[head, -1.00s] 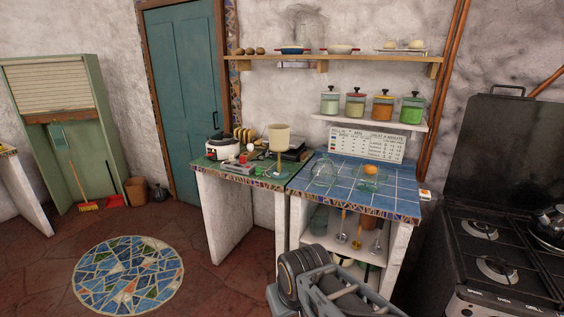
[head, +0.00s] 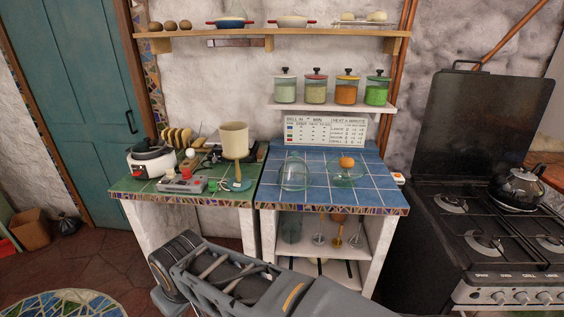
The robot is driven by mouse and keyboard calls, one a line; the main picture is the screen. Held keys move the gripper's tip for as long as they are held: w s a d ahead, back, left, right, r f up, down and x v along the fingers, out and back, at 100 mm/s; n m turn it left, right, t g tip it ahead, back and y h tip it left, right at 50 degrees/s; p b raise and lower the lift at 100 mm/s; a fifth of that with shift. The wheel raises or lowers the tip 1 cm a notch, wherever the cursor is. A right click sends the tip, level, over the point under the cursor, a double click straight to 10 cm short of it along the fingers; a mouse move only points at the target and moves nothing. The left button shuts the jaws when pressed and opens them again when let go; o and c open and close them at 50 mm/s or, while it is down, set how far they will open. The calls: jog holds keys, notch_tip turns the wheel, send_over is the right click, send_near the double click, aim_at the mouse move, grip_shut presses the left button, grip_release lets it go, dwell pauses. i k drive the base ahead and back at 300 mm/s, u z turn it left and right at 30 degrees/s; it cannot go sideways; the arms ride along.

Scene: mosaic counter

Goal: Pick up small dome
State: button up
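Two clear glass pieces stand on the blue tiled counter (head: 325,192). The left one is a taller rounded glass dome (head: 294,173). The right one is a lower, wider glass piece (head: 346,173) with an orange-brown round item (head: 346,162) at its top; I cannot tell whether that item is inside it or on it. The two stand apart. I cannot tell for sure which is the small dome. My arm crosses the bottom of the head view, in front of and below the counter. My gripper's fingers do not show.
A green tiled counter (head: 153,187) on the left holds a white cooker (head: 151,162), a beige-shaded lamp (head: 234,140) and small items. Several lidded jars (head: 346,92) stand on a shelf above. A black stove (head: 480,235) is at the right. Open floor lies at the lower left.

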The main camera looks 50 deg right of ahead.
aim_at(294, 174)
jog(key=z, duration=0.35)
jog(key=i, duration=0.8)
jog(key=z, duration=0.6)
